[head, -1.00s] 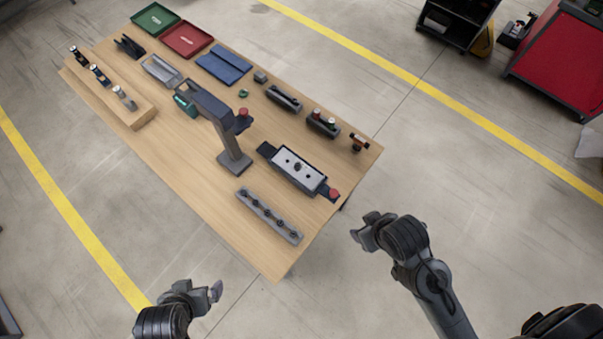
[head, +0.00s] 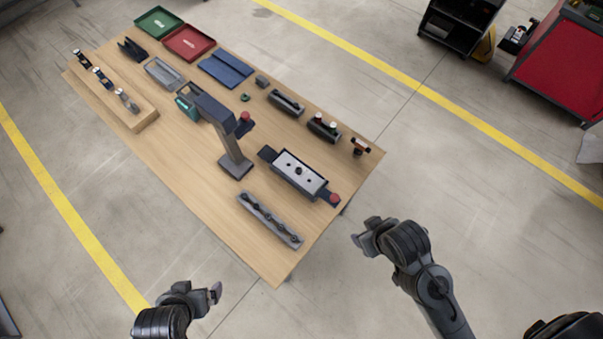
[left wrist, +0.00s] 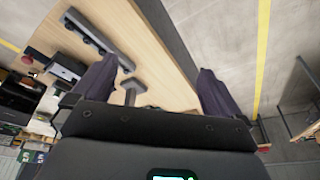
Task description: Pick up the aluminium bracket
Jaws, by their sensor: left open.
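No part is clearly recognisable as the aluminium bracket. A small grey block (head: 262,82) lies near the table's far long edge, and an open grey metal-looking tray (head: 163,72) lies farther left; I cannot tell whether either is or holds the bracket. My left gripper (head: 203,296) is off the table's near side, apart from everything. In the left wrist view its two dark fingers (left wrist: 157,82) are spread and empty, with the table behind them. My right gripper (head: 364,238) is beyond the table's right corner, holding nothing visible; its jaws are too small to read.
The wooden table (head: 185,160) carries a press-like stand (head: 235,160), a fixture with a red knob (head: 298,173), a grey rail with knobs (head: 270,219), a blue mat (head: 225,69), green (head: 158,21) and red (head: 189,43) trays. The near left tabletop is clear.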

